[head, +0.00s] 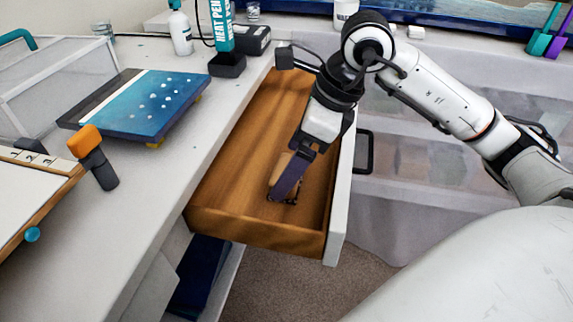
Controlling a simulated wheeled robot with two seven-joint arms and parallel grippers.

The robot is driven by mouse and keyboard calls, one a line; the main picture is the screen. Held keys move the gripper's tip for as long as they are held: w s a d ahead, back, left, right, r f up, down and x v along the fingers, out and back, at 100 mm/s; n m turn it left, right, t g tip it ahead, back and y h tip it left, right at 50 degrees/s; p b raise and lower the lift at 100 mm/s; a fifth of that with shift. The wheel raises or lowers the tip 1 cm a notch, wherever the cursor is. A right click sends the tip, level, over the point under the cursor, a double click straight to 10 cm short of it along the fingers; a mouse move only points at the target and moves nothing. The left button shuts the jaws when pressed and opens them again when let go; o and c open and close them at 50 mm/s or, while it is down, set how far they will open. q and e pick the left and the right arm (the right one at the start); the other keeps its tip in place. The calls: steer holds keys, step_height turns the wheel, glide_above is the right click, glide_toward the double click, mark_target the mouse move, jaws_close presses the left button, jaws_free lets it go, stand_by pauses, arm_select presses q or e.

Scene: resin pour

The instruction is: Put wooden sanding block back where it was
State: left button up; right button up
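The wooden sanding block (279,168) is a small tan piece inside the open wooden drawer (225,195), towards its front right. My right gripper (286,190) reaches down into the drawer from above, its dark fingers at the block. The near finger crosses in front of the block and hides part of it. I cannot tell whether the fingers are closed on the block, or whether the block rests on the drawer floor. My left gripper is not in view.
The drawer's white front (340,205) stands pulled out from the workbench (185,150). The rest of the drawer floor looks bare.

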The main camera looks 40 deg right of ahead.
steer(key=p+v, duration=0.1)
steer(key=v, duration=0.8)
steer(key=shift+r, duration=0.2)
